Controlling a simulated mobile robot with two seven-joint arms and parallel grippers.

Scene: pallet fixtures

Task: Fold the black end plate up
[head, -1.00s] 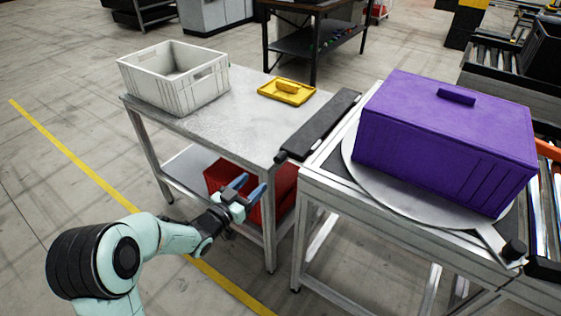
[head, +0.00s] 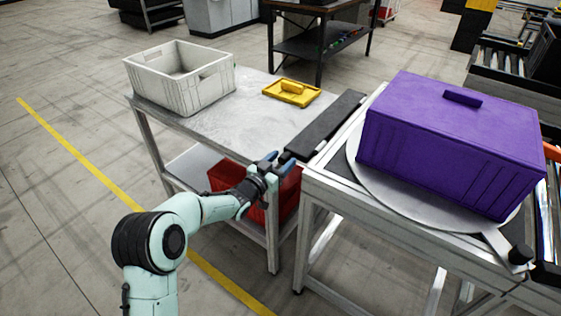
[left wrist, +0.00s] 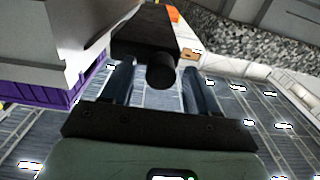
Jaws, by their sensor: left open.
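The black end plate (head: 326,128) is a long flat bar lying out level from the left edge of the metal stand, beside the grey table. A dark round knob (head: 286,158) is at its near end. My left gripper (head: 277,161) is open at this near end. In the left wrist view the plate (left wrist: 155,30) runs away from me, and its round knob (left wrist: 160,72) appears between the open fingers (left wrist: 160,88). I cannot tell whether the fingers touch it. My right gripper is not in view.
A purple box (head: 450,130) sits on a round metal turntable (head: 375,190) on the stand (head: 390,220). A lever with a black knob (head: 520,255) sticks out in front. The grey table (head: 225,125) bears a white crate (head: 190,90) and a yellow tray (head: 275,92). A red bin (head: 225,177) is below.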

